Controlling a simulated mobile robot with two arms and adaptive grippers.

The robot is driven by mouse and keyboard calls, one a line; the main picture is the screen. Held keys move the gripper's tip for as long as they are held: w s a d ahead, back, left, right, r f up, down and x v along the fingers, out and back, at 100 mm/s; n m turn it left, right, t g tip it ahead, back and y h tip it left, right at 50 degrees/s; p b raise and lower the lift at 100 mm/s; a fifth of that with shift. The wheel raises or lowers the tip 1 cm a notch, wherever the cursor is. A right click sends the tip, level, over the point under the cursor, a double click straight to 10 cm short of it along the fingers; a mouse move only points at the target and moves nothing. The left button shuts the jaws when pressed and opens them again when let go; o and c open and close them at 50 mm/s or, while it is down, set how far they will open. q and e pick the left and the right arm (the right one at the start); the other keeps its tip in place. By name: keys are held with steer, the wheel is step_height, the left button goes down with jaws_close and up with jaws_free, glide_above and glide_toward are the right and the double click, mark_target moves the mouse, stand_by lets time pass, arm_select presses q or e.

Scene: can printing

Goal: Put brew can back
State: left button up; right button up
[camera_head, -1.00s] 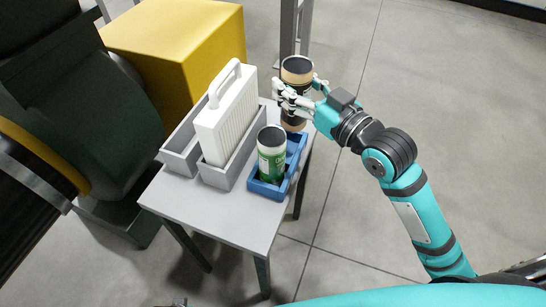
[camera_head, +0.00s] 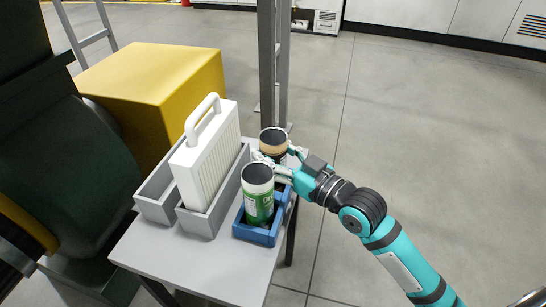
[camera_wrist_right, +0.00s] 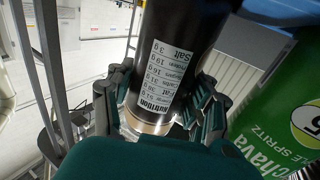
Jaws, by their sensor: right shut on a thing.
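The brew can (camera_head: 274,146), black with a copper-coloured top band, is upright at the far end of the blue tray (camera_head: 257,236). My right gripper (camera_head: 277,166) is shut around it. In the right wrist view the can's black side with white nutrition print (camera_wrist_right: 172,70) stands between the fingers (camera_wrist_right: 165,118). The can's lower part is hidden in the head view, so I cannot tell whether it touches the tray floor. A green and white can (camera_head: 258,203) stands in the near part of the tray; it also shows close by in the right wrist view (camera_wrist_right: 285,115). My left gripper is not in view.
The blue tray is on a small grey table (camera_head: 185,262). Left of it are grey bins (camera_head: 204,225) with a white ribbed, handled unit (camera_head: 205,160). A yellow box (camera_head: 155,85) and a grey post (camera_head: 267,70) stand behind. The floor at right is clear.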

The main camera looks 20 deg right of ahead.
steer(key=shift+f, duration=0.1)
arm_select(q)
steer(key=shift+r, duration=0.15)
arm_select(e)
steer(key=shift+o, duration=1.4)
steer(key=shift+f, duration=0.15)
steer(key=o, duration=0.5)
steer(key=shift+c, duration=0.2)
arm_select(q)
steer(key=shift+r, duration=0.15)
